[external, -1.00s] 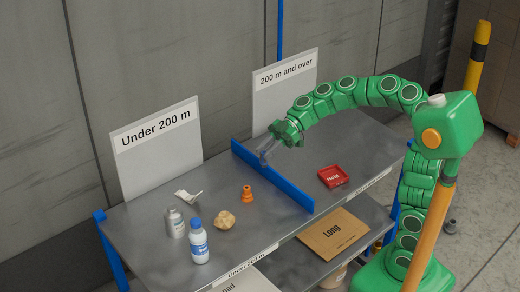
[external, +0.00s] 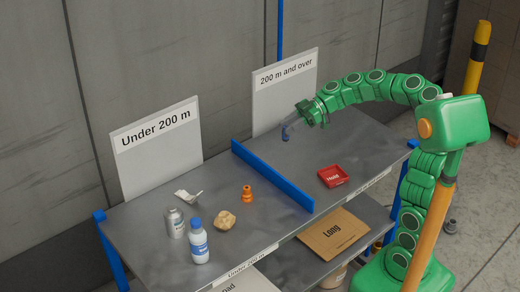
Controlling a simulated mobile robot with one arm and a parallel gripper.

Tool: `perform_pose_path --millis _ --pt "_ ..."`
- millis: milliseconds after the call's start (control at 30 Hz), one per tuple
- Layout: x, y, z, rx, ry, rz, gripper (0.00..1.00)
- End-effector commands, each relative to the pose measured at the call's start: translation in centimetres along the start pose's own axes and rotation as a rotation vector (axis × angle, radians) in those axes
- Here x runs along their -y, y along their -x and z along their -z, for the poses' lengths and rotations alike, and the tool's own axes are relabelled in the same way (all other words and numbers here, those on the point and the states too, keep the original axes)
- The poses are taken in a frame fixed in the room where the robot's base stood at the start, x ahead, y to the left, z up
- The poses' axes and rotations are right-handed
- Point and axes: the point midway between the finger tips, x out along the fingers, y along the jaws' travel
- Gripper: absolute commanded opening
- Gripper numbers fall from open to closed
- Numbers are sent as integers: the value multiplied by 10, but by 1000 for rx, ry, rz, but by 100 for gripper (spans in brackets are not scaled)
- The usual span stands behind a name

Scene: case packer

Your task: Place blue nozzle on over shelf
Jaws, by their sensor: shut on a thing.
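The blue nozzle (external: 285,135) is small and dark blue, at the tips of my gripper (external: 289,127). My gripper is shut on it, over the right section of the shelf top, the side with the "200 m and over" sign (external: 285,75). The nozzle is low, close to the grey shelf surface (external: 345,150); I cannot tell whether it touches it. The blue divider (external: 272,175) stands to the left of my gripper.
The red "Hold" tray (external: 333,176) sits in the right section. Left of the divider are an orange nozzle (external: 247,194), a beige lump (external: 224,220), a blue-capped bottle (external: 198,242), a grey bottle (external: 175,223) and a white piece (external: 187,196). The right section is otherwise clear.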

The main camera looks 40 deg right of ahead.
Motion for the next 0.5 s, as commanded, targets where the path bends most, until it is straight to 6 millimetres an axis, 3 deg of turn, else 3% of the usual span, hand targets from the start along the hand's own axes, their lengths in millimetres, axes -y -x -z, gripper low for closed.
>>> perform_pose_path --millis 200,500 --pt "-40 74 -30 1 -62 -153 0" --pt "-68 156 -64 3 -130 -308 0"
